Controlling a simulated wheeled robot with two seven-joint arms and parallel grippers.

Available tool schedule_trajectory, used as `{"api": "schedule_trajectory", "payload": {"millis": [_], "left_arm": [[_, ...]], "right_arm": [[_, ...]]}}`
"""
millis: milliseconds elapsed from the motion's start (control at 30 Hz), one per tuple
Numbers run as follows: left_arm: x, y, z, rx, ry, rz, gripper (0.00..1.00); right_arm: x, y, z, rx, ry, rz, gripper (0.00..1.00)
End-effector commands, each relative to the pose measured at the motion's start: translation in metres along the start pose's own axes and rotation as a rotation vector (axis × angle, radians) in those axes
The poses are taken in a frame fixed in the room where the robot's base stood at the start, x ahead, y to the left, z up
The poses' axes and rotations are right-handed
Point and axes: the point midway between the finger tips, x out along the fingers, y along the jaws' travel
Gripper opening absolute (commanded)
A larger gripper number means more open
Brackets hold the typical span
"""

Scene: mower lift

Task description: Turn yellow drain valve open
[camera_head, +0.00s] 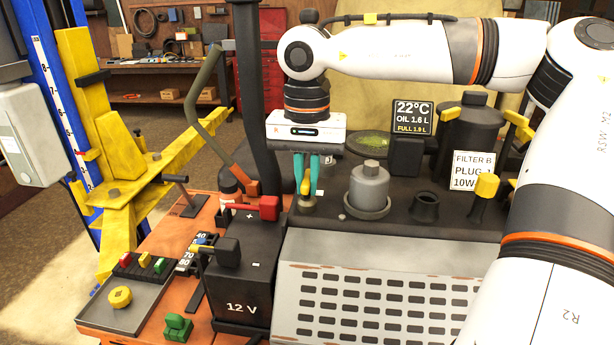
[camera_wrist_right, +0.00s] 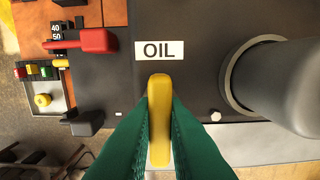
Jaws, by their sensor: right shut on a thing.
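The yellow drain valve handle (camera_wrist_right: 159,118) stands below a white OIL label (camera_wrist_right: 159,50) in the right wrist view. In the head view the handle (camera_head: 306,184) shows small on the mower deck, left of a grey cylinder. My right gripper (camera_head: 307,186) reaches down over it with green fingers. In the right wrist view the fingers (camera_wrist_right: 160,130) are shut on the handle, one on each side. The handle runs along the picture's vertical there. The valve body under the handle is mostly hidden. My left gripper is not in view.
A grey cylinder (camera_head: 369,187) stands close right of the valve. The black 12 V battery (camera_head: 240,272) with a red terminal cover (camera_head: 268,208) is at the left. A dark post (camera_head: 258,100) rises just left of my gripper. A display (camera_head: 413,115) reads 22°C, OIL 1.6 L.

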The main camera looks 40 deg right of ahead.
Motion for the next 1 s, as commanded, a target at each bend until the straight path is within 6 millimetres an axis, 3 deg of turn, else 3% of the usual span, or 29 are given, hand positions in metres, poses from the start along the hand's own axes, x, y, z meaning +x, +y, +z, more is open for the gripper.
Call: {"api": "schedule_trajectory", "payload": {"millis": [567, 600, 700, 1000], "left_arm": [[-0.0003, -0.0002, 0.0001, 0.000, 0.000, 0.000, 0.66], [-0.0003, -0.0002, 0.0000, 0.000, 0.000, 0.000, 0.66], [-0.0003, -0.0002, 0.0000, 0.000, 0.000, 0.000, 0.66], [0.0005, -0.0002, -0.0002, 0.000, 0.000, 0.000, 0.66]], "right_arm": [[-0.0013, 0.0004, 0.0003, -0.032, -0.002, 0.003, 0.00], [-0.0013, 0.0004, 0.0003, -0.032, -0.002, 0.003, 0.17], [-0.0011, 0.0004, 0.0002, -0.031, -0.002, 0.002, 0.33], [-0.0012, 0.0002, 0.0002, -0.030, -0.001, 0.001, 0.34]]}}
